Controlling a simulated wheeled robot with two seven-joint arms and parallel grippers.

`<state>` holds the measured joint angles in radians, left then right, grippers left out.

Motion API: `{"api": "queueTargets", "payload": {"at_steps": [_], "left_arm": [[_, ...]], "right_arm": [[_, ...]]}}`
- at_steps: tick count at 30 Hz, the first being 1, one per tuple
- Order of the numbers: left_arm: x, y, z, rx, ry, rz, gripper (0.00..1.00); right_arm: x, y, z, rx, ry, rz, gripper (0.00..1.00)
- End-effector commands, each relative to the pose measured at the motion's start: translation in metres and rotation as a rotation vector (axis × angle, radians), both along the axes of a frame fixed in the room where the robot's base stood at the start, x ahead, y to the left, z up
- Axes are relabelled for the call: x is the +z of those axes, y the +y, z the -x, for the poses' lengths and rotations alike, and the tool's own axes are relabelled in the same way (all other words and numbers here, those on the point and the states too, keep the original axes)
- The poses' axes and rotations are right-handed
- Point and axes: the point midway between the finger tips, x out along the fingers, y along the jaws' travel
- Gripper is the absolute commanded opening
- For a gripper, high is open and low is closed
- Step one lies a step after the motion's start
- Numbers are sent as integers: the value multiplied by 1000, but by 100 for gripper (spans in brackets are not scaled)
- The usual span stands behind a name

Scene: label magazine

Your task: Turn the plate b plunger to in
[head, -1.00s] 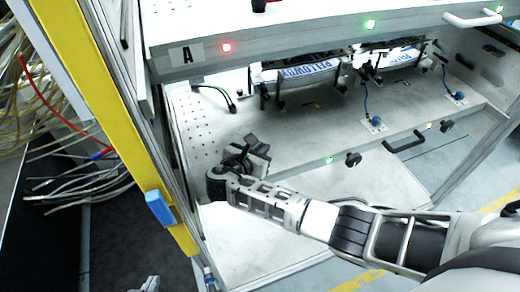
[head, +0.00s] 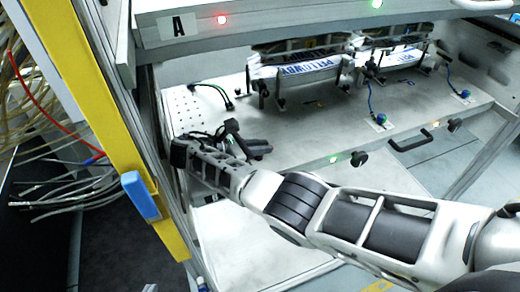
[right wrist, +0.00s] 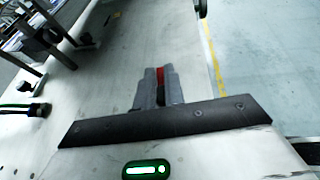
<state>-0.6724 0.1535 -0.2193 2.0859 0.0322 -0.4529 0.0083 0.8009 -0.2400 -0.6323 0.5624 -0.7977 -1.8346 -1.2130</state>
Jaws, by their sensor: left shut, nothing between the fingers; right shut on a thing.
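The lower plate (head: 300,135), which I take as plate b, is a grey shelf below the plate marked A. My right gripper (head: 262,147) is over its left front part and is shut. In the right wrist view the fingers (right wrist: 158,88) close around a small red part (right wrist: 160,75), which I take as the plate b plunger. Most of it is hidden by the fingers, so its turn position cannot be told. My left gripper (head: 150,288) barely shows at the bottom edge, shut and empty, away from the plates.
The upper plate A (head: 300,25) overhangs the lower one. Two printer-like units (head: 300,72) hang between them. Black knobs (head: 360,159) and a handle (head: 410,142) stand on the lower front edge. A yellow post (head: 95,110) is at left.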

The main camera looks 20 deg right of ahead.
Motion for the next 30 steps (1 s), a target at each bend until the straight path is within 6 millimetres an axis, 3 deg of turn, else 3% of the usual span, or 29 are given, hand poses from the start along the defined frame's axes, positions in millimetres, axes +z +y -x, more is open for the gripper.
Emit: {"api": "queueTargets", "payload": {"at_steps": [1, 12, 13, 15, 30], "left_arm": [[-1, 0, 0, 0, -2, 2, 0], [2, -1, -2, 3, -8, 8, 0], [3, -1, -2, 4, -8, 9, 0], [3, -2, -2, 6, -8, 11, 0], [3, -1, -1, 8, -1, 10, 0]], "right_arm": [[-10, 3, 4, 0, 19, -19, 0], [-9, 3, 4, -1, 18, -19, 0], [-9, 3, 4, -1, 18, -19, 19], [-8, 3, 3, -2, 17, -18, 33], [2, 7, 4, -14, 10, -13, 33]]}}
